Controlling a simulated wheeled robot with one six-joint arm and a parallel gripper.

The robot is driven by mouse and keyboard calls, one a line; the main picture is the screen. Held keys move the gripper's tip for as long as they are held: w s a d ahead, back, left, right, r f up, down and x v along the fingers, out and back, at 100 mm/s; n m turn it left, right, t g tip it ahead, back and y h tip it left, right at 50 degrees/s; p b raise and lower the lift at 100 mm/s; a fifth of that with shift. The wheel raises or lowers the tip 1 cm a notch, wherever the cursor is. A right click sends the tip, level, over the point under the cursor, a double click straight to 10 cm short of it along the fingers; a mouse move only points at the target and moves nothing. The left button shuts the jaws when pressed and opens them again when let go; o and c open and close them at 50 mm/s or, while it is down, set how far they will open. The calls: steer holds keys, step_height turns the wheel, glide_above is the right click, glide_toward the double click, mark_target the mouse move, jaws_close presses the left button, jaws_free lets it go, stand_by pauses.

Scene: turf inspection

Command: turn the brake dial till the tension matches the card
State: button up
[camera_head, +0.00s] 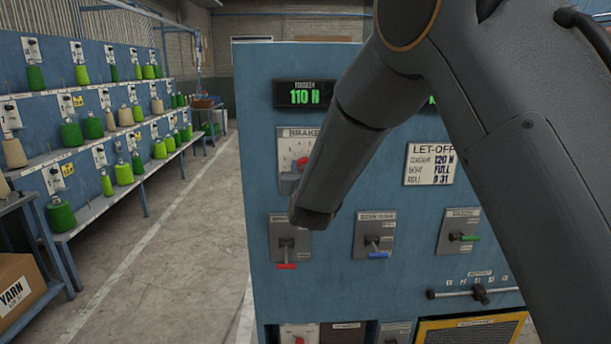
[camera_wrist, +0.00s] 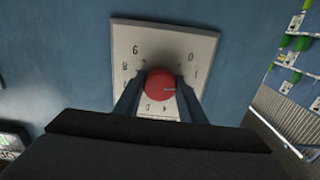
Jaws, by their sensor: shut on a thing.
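The brake dial is a round red knob (camera_wrist: 158,86) on a pale numbered plate (camera_wrist: 150,40) in the wrist view. My gripper (camera_wrist: 160,80) is shut on the knob, one dark finger on each side. A short light mark on the knob points right in that view. In the head view the BRAKE plate (camera_head: 292,133) is partly hidden behind my arm. The tension display (camera_head: 304,96) reads 110 N in green. The white LET-OFF card (camera_head: 430,164) right of my arm has a top line that appears to read 120 N.
Below the dial are a red-handled switch (camera_head: 286,266), a blue-handled switch (camera_head: 378,254) and a green-handled switch (camera_head: 468,237). A slider bar (camera_head: 480,294) is at lower right. Yarn racks (camera_head: 95,207) and a YARN box (camera_head: 15,300) stand left, beyond open floor.

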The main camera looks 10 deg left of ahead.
steer(key=shift+m+b, duration=0.45)
steer(key=shift+m, duration=0.05)
steer(key=o, duration=1)
steer(key=shift+o, duration=0.2)
steer(key=b+v, duration=0.2)
steer(key=v, duration=0.6)
